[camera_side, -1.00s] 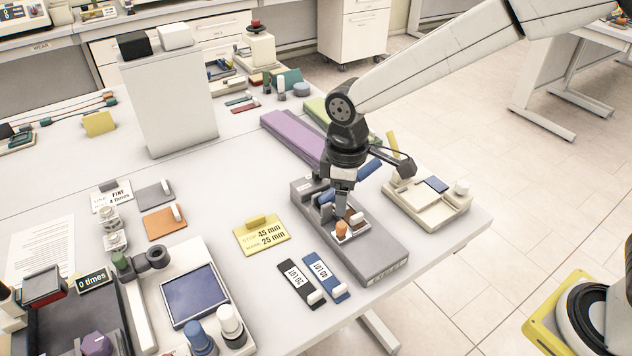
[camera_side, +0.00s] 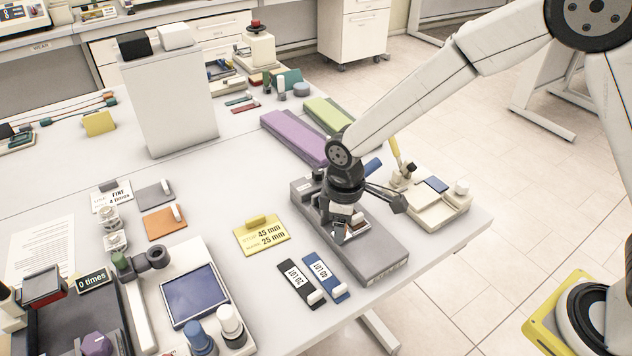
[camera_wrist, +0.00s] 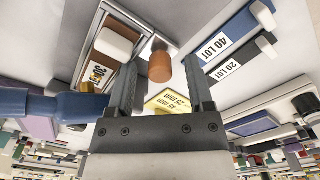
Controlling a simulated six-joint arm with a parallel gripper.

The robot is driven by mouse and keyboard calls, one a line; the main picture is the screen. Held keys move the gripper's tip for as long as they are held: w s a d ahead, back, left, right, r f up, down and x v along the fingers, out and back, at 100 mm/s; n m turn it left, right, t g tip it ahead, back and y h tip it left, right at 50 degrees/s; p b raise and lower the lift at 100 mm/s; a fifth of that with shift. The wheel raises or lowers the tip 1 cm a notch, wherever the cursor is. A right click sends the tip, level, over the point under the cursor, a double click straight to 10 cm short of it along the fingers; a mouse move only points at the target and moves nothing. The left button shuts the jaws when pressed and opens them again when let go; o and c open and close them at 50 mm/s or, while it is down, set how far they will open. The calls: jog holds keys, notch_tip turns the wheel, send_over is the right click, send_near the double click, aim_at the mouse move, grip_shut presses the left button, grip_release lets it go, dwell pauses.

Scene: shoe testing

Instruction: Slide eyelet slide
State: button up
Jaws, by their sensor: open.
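The slide, a silver carriage with an upright orange knob (camera_wrist: 160,64), lies on a long grey base (camera_side: 375,250) near the table's right edge. A brown block with a white grip (camera_wrist: 113,45) and a label sits on the carriage, left of the knob in the wrist view. My gripper (camera_wrist: 161,66) is open and low over the carriage, and it also shows in the side view (camera_side: 345,228). The knob appears between its two fingertips in the wrist view; I cannot tell whether they touch it. In the side view the gripper hides the knob.
Black and blue labelled bars (camera_side: 325,275) lie in front of the base. A yellow card (camera_side: 262,235) reading 45 mm and 25 mm is to its left. Purple (camera_side: 292,138) and green blocks stand behind. A cream fixture (camera_side: 430,200) is close on the right.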

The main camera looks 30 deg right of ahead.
jog(key=shift+c, duration=0.2)
grip_shut()
dwell(1.2)
